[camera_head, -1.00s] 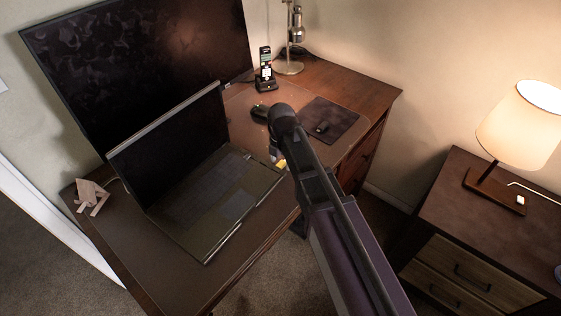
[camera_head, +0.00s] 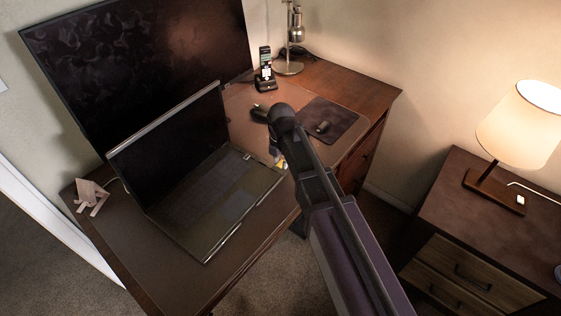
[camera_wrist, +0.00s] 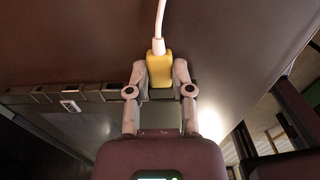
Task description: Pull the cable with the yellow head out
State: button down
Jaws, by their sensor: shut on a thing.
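The yellow head (camera_wrist: 159,69) sits between the two fingers of my gripper (camera_wrist: 160,73) in the wrist view. The fingers are shut on its sides. A white cable (camera_wrist: 160,26) runs upward from it. The laptop (camera_head: 222,205) lies open on the desk, and its side edge with ports (camera_wrist: 70,96) shows in the wrist view behind the fingers. I cannot tell whether the head's plug is still in a port. In the head view only a bit of yellow shows beside my arm's end, at the laptop's right side; the fingers are mostly hidden.
A large monitor (camera_head: 140,70) stands behind the laptop. A phone (camera_head: 265,70), a desk lamp (camera_head: 296,30), a mouse (camera_head: 323,127) on a dark pad and a wooden figure (camera_head: 91,195) are on the desk. A nightstand (camera_head: 450,215) with a lamp stands right.

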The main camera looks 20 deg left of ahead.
jog(key=shift+w+d, duration=0.1)
jog(key=shift+w, duration=0.2)
jog(key=shift+w+d, duration=0.25)
jog(key=shift+w, duration=0.45)
jog(key=shift+w+d, duration=0.2)
jog(key=shift+w, duration=0.45)
jog(key=shift+w+d, duration=0.2)
jog(key=shift+w, duration=0.45)
jog(key=shift+w+d, duration=0.25)
jog(key=shift+w, duration=0.4)
jog(key=shift+r, duration=0.1)
jog(key=shift+r+p, duration=1.95)
jog(key=shift+p, duration=0.1)
